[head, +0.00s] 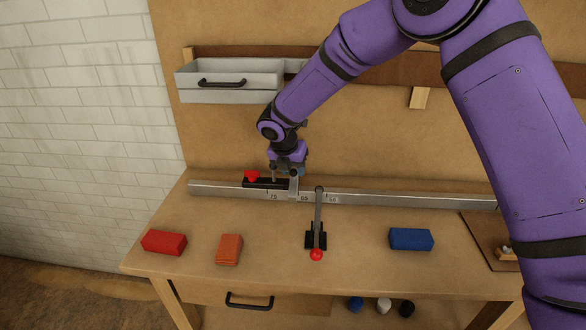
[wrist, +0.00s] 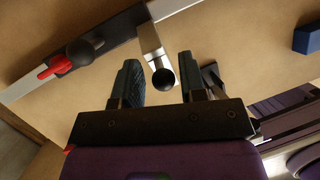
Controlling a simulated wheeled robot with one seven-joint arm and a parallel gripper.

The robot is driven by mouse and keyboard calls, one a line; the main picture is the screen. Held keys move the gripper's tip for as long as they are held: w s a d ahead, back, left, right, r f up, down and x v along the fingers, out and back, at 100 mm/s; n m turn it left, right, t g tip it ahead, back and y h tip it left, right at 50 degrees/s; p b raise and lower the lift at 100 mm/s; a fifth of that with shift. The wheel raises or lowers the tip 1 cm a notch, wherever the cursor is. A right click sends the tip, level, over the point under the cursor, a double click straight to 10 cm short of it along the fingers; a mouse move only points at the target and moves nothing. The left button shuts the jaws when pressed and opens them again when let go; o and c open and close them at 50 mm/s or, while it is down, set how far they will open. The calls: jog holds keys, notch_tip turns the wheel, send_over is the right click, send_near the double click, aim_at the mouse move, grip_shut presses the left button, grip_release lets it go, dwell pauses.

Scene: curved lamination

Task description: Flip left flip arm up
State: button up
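In the wrist view the silver arm (wrist: 151,42) ends in a black ball (wrist: 163,78). The ball sits between the two fingertips of my gripper (wrist: 160,80), with a visible gap on both sides. My gripper (head: 286,172) is open, above the rail at the stop block. In the head view, my gripper partly hides the flip arm.
A lever with a red ball (head: 317,254) stands on a black base right of my gripper. Red (head: 164,242), orange (head: 229,249) and blue (head: 411,239) blocks lie on the table. The long rail (head: 400,201) crosses the table's back. A grey drawer box (head: 228,80) hangs above.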

jog(key=shift+o, duration=0.7)
jog(key=v, duration=1)
jog(key=shift+s+r, duration=0.2)
jog(key=shift+r, duration=0.2)
jog(key=shift+a, duration=0.1)
